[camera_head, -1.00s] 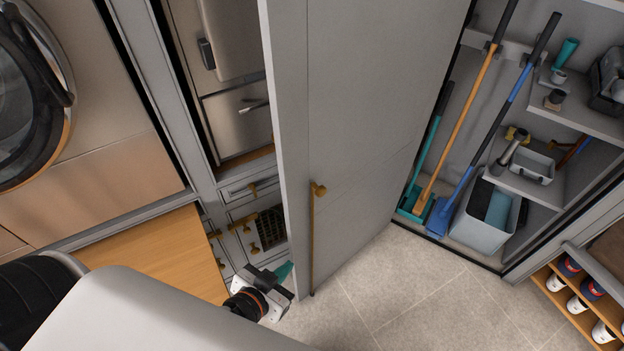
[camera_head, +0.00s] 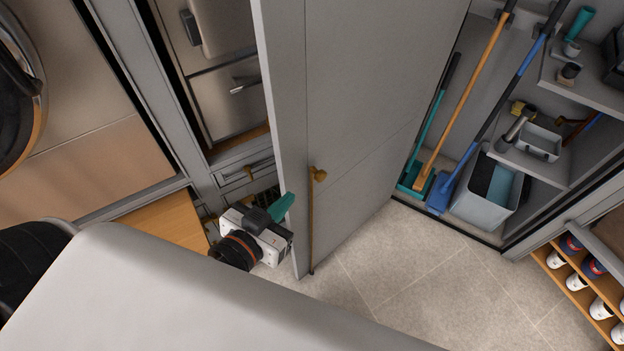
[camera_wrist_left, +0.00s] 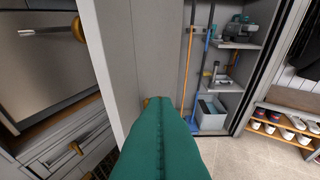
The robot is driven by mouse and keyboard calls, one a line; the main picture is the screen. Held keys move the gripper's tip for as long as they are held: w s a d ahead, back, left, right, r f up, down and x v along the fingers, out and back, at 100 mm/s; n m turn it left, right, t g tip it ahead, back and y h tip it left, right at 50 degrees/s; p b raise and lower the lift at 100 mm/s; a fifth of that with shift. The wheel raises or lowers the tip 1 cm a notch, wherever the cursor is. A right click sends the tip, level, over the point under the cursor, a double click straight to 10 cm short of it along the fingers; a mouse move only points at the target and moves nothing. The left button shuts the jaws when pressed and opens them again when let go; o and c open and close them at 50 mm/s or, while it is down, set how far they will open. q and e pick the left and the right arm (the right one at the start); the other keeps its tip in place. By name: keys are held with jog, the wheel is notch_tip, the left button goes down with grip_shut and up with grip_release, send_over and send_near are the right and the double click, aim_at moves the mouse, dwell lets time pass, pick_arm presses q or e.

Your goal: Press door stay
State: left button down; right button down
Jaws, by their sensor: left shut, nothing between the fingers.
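The door stay (camera_head: 311,225) is a thin brass rod with a knob at its top, mounted upright on the face of the grey open door (camera_head: 365,90) near its free edge. Its foot reaches down near the tiled floor. In the left wrist view a small brass part (camera_wrist_left: 146,102) shows just behind my fingertips; most of the stay is hidden there. My left gripper (camera_head: 284,205) has teal fingers that are shut with nothing between them. In the head view it is left of the rod, by the door's edge and a little below the knob. I cannot tell whether it touches the door. My right gripper is not in view.
Behind the door is an open closet with a broom (camera_head: 461,95), a blue-handled mop and a grey bin (camera_head: 484,203). A shoe rack (camera_head: 575,290) stands at the right. Drawers with brass handles and a wooden bench (camera_head: 165,222) lie left. The floor (camera_head: 430,270) is clear.

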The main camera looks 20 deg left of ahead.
pick_arm(q)
jog(key=p, duration=0.2)
send_over(318, 180)
jog(key=s, duration=0.5)
notch_tip(318, 180, down, 2)
jog(key=shift+w+a+f, duration=0.1)
jog(key=shift+w+f, duration=0.35)
jog(key=shift+f, duration=0.25)
jog(key=shift+w+a+f, duration=0.1)
jog(key=shift+w+f, duration=0.3)
jog(key=shift+f, duration=0.25)
jog(key=shift+w+f, duration=0.45)
jog(key=shift+f, duration=0.25)
notch_tip(318, 180, down, 2)
jog(key=shift+b, duration=0.75)
jog(key=shift+s+r, duration=0.1)
